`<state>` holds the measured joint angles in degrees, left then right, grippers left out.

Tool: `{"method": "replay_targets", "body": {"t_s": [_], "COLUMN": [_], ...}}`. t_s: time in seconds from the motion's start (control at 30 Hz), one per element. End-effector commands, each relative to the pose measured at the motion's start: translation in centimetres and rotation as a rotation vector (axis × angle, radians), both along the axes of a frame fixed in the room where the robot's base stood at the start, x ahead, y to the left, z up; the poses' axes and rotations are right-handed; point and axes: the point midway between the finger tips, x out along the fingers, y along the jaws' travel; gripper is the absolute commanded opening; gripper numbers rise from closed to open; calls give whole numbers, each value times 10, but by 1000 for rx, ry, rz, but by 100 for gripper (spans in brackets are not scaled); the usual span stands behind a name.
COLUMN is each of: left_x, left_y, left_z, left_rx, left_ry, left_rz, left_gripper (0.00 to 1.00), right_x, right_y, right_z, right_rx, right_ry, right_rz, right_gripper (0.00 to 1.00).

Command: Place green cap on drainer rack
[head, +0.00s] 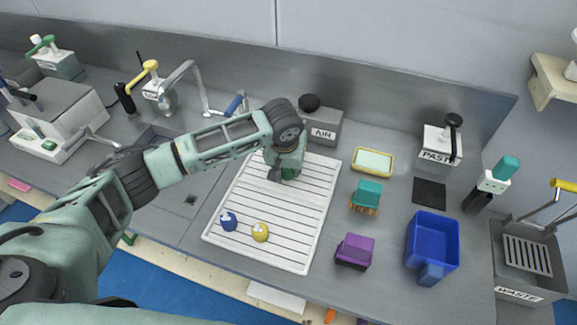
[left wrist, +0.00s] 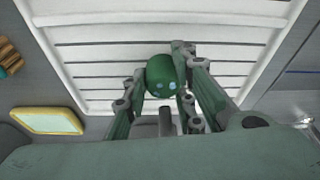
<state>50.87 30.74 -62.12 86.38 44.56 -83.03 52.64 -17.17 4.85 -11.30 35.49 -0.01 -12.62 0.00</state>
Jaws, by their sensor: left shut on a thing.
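The green cap (left wrist: 161,76) is a round, dark green piece between the fingers of my left gripper (left wrist: 160,92) in the left wrist view. The gripper is shut on it. In the head view my left gripper (head: 284,175) points down over the far part of the white drainer rack (head: 311,229), and the cap is mostly hidden by the gripper. The rack's slats also show behind the cap in the left wrist view (left wrist: 90,62). I cannot tell whether the cap touches the slats. My right gripper is not in view.
A blue cap (head: 229,221) and a yellow cap (head: 260,232) sit on the rack's near left part. A box marked AIR (head: 325,127) stands behind the rack. A yellow-rimmed tray (head: 373,161), teal brush (head: 367,193), purple block (head: 355,250) and blue bin (head: 433,240) stand to its right.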

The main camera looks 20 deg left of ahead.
Motion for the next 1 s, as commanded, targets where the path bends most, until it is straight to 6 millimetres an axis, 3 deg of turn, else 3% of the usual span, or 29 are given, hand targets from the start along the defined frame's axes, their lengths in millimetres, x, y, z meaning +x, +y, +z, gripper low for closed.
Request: {"method": "replay_targets", "body": {"t_s": [0.23,0.27,0.47,0.8,1.0], "left_x": [0,0,0,1,-6], "left_y": [0,0,0,0,-1], "left_z": [-3,-3,-3,0,27], "left_rx": [-1,-1,-1,0,-2], "left_ry": [1,0,0,-2,-4], "left_rz": [0,-1,-1,-1,-3], "left_gripper": [0,27,44,44,44], "right_x": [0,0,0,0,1], "right_y": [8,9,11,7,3], "right_z": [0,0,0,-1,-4], "right_rx": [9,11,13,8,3], "right_ry": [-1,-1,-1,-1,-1], "right_rz": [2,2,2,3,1], "right_gripper": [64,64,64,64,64]}}
